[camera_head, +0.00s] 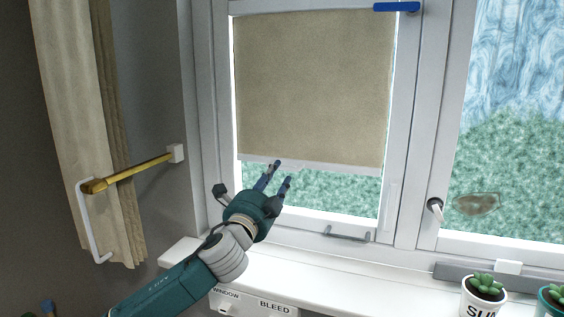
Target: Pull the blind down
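The beige blind (314,85) hangs in the left window pane and covers about its upper three quarters. Its pale bottom bar (345,168) hangs above a strip of bare glass. My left gripper (281,173) reaches up from the lower left, with its two fingers apart and nothing seen between them. The fingertips overlap the left part of the bottom bar in the picture; I cannot tell whether they touch it.
A blue handle (397,7) sits at the frame's top and a grey handle (347,234) below the glass. Potted succulents (483,294) stand on the sill's right. A curtain (80,120) and brass rod (130,174) are at left. Labels (274,307) show under the sill.

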